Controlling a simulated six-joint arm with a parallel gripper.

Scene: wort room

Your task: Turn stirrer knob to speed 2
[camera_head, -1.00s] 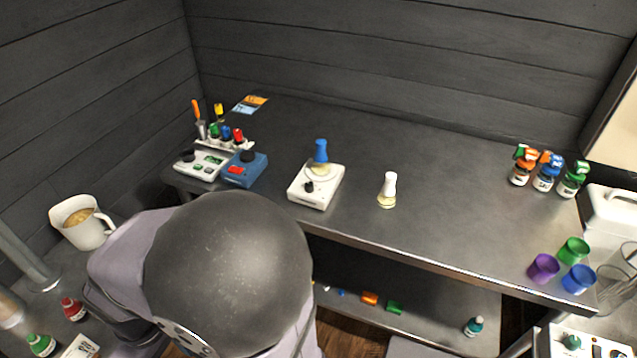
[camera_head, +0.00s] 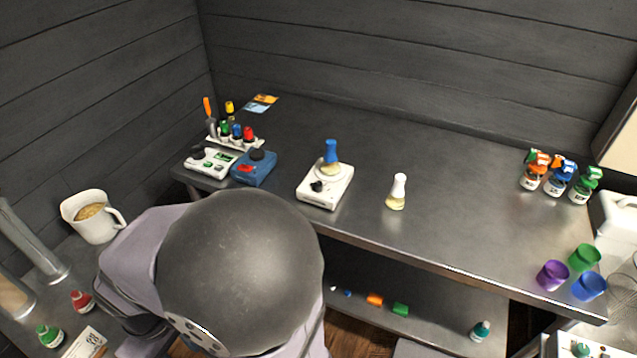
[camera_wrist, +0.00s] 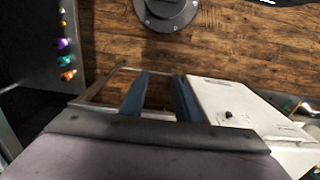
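The stirrer (camera_head: 314,200) is a white box on the steel bench, with a small black knob (camera_head: 317,186) on its front part. A flask (camera_head: 330,168) with a blue stopper stands on its plate. The knob's setting is too small to read. My gripper (camera_wrist: 158,82) shows only in the wrist view, as two bluish fingers apart with nothing between them, above the wooden floor. In the head view the gripper is hidden, and my arm's round grey joint stands in front of the bench. The gripper is away from the stirrer knob.
A blue device (camera_head: 254,169) and a white device (camera_head: 208,160) stand left of the stirrer. A white-stoppered flask (camera_head: 396,193) stands to its right. Spray bottles and cups (camera_head: 552,275) are at the far right. A white cabinet (camera_wrist: 232,108) with a black knob is beside the fingers.

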